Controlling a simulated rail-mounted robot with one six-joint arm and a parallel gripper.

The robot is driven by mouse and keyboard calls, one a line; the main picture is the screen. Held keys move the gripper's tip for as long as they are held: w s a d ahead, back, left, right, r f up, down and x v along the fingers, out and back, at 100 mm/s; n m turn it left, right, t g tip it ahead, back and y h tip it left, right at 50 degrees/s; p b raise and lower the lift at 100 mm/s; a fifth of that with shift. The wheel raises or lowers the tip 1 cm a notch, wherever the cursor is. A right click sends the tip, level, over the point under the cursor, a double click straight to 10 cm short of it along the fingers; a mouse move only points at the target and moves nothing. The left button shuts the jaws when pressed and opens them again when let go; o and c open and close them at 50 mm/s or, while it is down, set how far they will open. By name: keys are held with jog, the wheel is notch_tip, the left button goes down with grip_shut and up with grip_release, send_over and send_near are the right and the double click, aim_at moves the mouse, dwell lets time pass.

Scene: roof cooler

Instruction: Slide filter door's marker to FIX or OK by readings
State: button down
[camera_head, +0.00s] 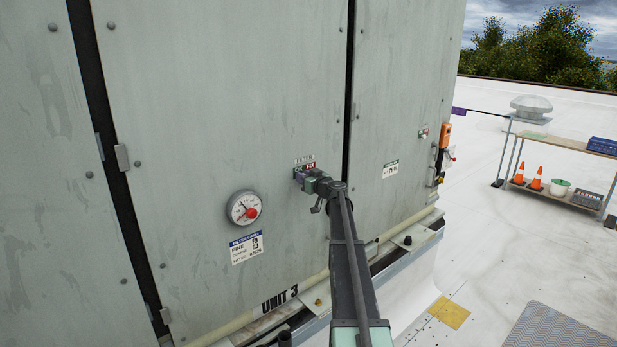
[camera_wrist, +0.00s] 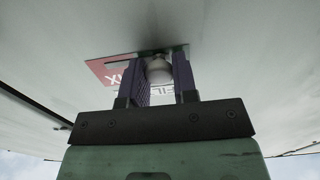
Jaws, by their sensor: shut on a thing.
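The filter door (camera_head: 215,120) is a large pale grey-green panel of the cooler. Its marker plate (camera_head: 309,167) shows a red FIX side at the right; the other side is partly covered by my gripper. My gripper (camera_head: 299,176) is at this plate, just below the word FILTER. In the wrist view, my gripper (camera_wrist: 160,62) is shut on a pale rounded marker knob (camera_wrist: 158,71), with a purple finger on each side. The red FIX area (camera_wrist: 108,72) shows left of the fingers there.
A neighbouring panel (camera_head: 405,100) at the right carries a small label and an orange device (camera_head: 445,134). A shelf table (camera_head: 575,148) with traffic cones stands further right. A rail and ledge run below the door. The white roof at the right is mostly open.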

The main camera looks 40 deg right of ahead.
jog(key=c, duration=1.3)
grip_release()
jog(key=shift+a+f, duration=0.1)
jog(key=shift+a, duration=0.05)
jog(key=o, duration=0.4)
jog(key=shift+a, duration=0.2)
jog(key=shift+c, duration=0.2)
jog(key=shift+d, duration=0.1)
jog(key=shift+s, duration=0.1)
jog(key=s, duration=1)
jog(key=shift+s+d, duration=0.25)
jog(key=shift+s, duration=0.05)
